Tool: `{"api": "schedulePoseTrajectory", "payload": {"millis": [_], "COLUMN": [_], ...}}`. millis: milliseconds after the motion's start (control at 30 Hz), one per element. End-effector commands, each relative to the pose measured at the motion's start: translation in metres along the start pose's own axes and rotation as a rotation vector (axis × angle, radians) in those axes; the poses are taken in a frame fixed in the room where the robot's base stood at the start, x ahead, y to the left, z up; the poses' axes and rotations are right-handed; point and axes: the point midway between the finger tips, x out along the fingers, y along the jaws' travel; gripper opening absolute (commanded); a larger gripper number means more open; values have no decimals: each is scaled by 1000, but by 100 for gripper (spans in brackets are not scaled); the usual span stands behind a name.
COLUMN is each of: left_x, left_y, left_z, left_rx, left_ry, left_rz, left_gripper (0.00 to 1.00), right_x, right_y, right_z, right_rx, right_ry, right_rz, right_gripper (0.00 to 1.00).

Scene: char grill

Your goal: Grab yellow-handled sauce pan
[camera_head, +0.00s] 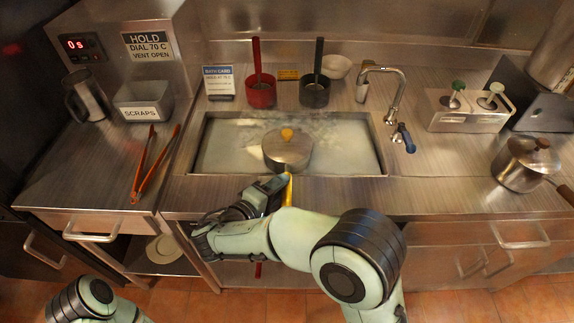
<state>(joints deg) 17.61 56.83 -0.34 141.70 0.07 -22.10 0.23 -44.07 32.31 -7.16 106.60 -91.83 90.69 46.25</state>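The yellow-handled sauce pan (287,154) sits in the sunken bath of cloudy liquid, with a lid that has a yellow knob. Its yellow handle (289,186) points toward me over the bath's front edge. My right gripper (278,186) reaches in from the lower left, with its dark fingers right at the handle. My own arm and gripper hide the handle's near end. I cannot tell whether the fingers are closed around the handle or only beside it. Part of my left arm shows at the bottom left; its gripper is out of view.
A red pan (261,94) and a dark green pan (315,94) stand behind the bath. A faucet (390,92) rises at its right rear. Orange-handled tongs (155,165) lie left. A lidded steel pan (522,165) stands right.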

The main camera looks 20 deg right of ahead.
Motion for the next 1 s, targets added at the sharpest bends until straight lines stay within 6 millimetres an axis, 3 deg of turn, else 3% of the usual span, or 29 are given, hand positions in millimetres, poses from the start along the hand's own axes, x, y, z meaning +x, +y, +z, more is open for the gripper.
{"api": "schedulePoseTrajectory", "payload": {"millis": [200,400,433,533,567,1000], "left_x": [-4,-4,-4,-4,-4,-4], "left_y": [2,2,2,2,2,2], "left_z": [0,0,0,0,0,0], "left_rx": [1,1,1,1,1,1], "left_ry": [1,1,1,1,1,1], "left_rz": [1,1,1,1,1,1], "left_gripper": [43,43,43,43,43,43], "right_x": [30,31,31,31,31,31], "right_y": [2,1,1,1,1,1], "right_z": [2,1,1,1,1,1], "right_rx": [0,0,0,0,0,0], "right_ry": [-2,0,0,0,0,0], "right_rz": [-1,0,0,0,0,-1], "right_gripper": [39,39,36,3,0,0]}}
